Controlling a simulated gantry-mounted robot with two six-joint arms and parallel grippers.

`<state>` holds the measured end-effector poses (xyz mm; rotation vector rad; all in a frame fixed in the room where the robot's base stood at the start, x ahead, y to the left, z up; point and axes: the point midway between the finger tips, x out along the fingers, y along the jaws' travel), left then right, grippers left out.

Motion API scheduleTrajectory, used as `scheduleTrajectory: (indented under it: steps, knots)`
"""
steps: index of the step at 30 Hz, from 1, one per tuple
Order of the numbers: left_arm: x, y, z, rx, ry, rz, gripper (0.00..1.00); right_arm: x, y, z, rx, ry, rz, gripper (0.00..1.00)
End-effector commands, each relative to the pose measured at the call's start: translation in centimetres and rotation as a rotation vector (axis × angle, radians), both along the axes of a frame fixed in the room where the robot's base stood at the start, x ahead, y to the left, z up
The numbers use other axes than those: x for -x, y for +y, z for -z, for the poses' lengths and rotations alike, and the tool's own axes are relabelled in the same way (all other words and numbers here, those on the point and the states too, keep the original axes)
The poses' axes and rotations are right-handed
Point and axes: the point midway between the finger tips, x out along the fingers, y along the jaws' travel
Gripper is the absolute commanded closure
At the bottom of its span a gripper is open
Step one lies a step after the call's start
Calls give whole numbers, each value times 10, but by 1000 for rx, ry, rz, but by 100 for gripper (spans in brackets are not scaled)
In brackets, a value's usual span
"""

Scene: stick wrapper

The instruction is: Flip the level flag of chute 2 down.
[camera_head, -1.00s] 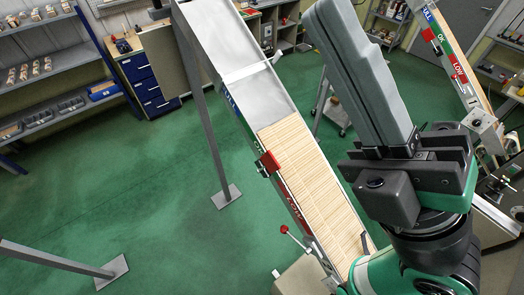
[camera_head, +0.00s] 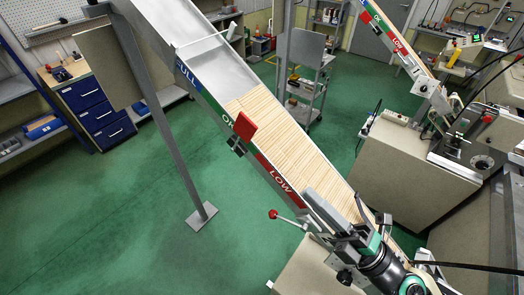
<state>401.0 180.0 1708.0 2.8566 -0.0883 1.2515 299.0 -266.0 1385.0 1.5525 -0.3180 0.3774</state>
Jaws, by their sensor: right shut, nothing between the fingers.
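The near chute (camera_head: 214,72) slopes down from upper left to lower right, with a side strip marked FULL, OK and LOW. Its red flag (camera_head: 245,127) is a plate on a dark clip at the strip, near OK, and stands up above the chute's edge. I cannot read a chute number. My right gripper (camera_head: 314,198) is shut and empty near the chute's lower end, below the LOW mark and apart from the flag. A second chute (camera_head: 401,50) with a similar strip stands at upper right; its red flag (camera_head: 365,17) is small. My left gripper is not in view.
Pale sticks (camera_head: 285,135) fill the near chute's lower part to about OK. A red-knobbed lever (camera_head: 273,214) sticks out left of the chute's lower end. A grey support post (camera_head: 165,140) stands left. A wheeled cart (camera_head: 302,78) is behind. Green floor is open at left.

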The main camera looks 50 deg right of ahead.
Motion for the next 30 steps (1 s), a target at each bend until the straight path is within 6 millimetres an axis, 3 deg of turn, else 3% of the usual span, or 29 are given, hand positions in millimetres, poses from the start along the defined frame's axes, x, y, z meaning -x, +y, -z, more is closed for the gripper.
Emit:
scheduleTrajectory:
  steps: [14,16,21,30]
  knots:
    - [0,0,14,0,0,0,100,-60,5,-30,6,-12,-5,100]
    - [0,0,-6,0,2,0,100,-73,5,-46,-1,-8,-6,100]
    - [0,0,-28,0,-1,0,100,-101,6,-58,0,-6,-4,100]
    - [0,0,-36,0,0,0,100,-119,6,-59,1,-6,-2,100]
